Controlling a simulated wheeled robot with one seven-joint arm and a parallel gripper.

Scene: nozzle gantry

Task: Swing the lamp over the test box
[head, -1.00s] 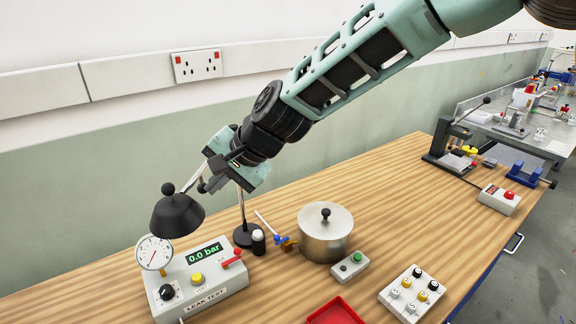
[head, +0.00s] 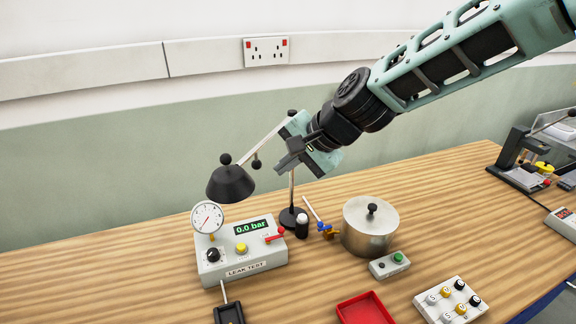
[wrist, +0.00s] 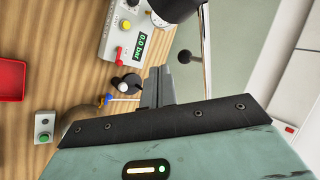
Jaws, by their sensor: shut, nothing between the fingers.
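The lamp has a black shade (head: 230,185) on a pale arm (head: 262,138) from an upright stand (head: 291,190). In the head view the shade appears just above the gauge of the test box (head: 240,267); its exact height and depth over the box I cannot tell. A small dark knob (head: 256,163) hangs from the lamp arm; it also shows in the wrist view (wrist: 184,56). My gripper (head: 283,161) is shut and empty, just right of the knob and apart from it in the picture. The shade shows partly at the wrist view's top (wrist: 176,8).
A steel pot (head: 370,230), a dark bottle with a white cap (head: 302,226) and a blue valve (head: 325,228) stand right of the box. A red tray (head: 365,309), a button box (head: 390,264) and a black holder (head: 229,313) are in front. The wall is behind.

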